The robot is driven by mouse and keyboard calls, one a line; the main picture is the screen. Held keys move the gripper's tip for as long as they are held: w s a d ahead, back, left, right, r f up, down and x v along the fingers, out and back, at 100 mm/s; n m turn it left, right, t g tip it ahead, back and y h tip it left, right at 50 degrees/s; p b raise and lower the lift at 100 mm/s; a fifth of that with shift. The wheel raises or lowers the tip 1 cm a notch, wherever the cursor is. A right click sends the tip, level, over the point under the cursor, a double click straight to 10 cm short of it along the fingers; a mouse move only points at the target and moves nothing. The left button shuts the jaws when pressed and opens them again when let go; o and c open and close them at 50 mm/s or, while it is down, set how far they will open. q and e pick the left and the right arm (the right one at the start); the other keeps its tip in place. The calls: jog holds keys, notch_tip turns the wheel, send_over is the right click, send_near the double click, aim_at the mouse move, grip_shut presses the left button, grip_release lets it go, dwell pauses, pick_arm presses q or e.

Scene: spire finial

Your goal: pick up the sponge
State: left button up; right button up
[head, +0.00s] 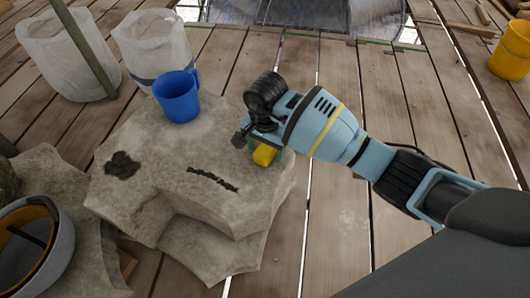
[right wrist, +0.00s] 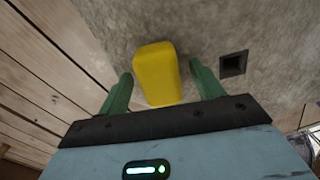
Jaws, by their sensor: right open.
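The yellow sponge (head: 264,154) lies on the pale stone block, near its right edge, partly hidden by my right gripper in the head view. In the right wrist view the sponge (right wrist: 158,72) sits between the two green fingers, with gaps on both sides. My right gripper (right wrist: 160,85) is open and empty, right above the sponge; in the head view the gripper (head: 259,147) is largely hidden by its own wrist. My left gripper is not in view.
The stone block (head: 150,195) also bears a blue mug (head: 177,96) at its back. Two whitish bags (head: 66,55) stand behind at the left. A round container (head: 36,250) is at the lower left, a yellow bucket (head: 512,50) at the far right. Plank floor on the right is mostly clear.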

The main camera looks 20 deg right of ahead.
aim_at(267, 150)
jog(key=c, duration=0.8)
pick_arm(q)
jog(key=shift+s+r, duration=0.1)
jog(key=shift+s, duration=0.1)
pick_arm(e)
jog(key=c, duration=0.4)
jog(key=shift+r, duration=0.1)
